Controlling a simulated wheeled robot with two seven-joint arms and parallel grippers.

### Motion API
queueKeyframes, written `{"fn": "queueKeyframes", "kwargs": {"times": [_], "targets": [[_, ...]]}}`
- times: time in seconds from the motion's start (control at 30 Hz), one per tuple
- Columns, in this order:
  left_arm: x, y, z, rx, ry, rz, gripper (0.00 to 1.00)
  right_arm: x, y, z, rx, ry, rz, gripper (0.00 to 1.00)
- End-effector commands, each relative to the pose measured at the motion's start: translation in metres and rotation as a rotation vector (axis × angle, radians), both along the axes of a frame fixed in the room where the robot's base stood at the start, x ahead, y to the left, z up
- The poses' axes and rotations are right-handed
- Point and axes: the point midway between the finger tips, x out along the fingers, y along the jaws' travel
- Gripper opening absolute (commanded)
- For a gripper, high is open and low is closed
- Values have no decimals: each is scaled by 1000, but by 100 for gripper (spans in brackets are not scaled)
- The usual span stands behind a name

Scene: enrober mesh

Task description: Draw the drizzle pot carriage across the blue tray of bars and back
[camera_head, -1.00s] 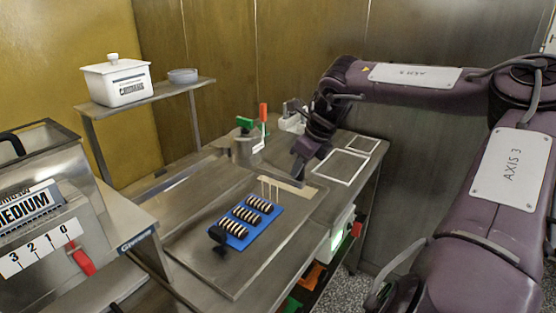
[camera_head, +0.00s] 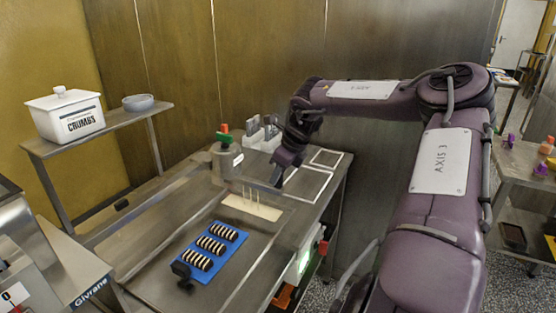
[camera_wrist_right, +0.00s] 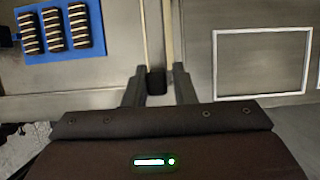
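The blue tray (camera_head: 188,277) lies on the steel table with rows of striped dark bars (camera_head: 211,244); it also shows top left in the right wrist view (camera_wrist_right: 101,52). The grey drizzle pot (camera_head: 226,161), with a green part and an orange-red part on top, stands beyond the tray. Thin white upright lines stand over a cream strip (camera_head: 236,204) between them. My right gripper (camera_head: 277,182) is low over the table, right of the pot. In the right wrist view its fingers (camera_wrist_right: 158,72) are apart, with a dark knob (camera_wrist_right: 157,82) between them; contact cannot be told. My left gripper is out of view.
White rectangular outlines (camera_head: 305,197) mark the table right of the gripper. A black knob (camera_head: 181,269) sits at the tray's near end. A white crumbs box (camera_head: 66,116) and grey bowl (camera_head: 138,102) stand on a shelf. A steel wall closes the back.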

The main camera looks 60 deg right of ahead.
Motion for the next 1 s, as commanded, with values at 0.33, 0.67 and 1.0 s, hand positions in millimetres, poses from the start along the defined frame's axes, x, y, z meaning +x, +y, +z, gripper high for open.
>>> {"fn": "queueKeyframes", "kwargs": {"times": [0.33,0.67,1.0], "targets": [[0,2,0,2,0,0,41,0,0,1,0,0,0,40],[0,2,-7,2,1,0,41,-13,-2,32,-3,-2,0,40],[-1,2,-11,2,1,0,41,-29,-3,71,0,-2,-1,40]]}}
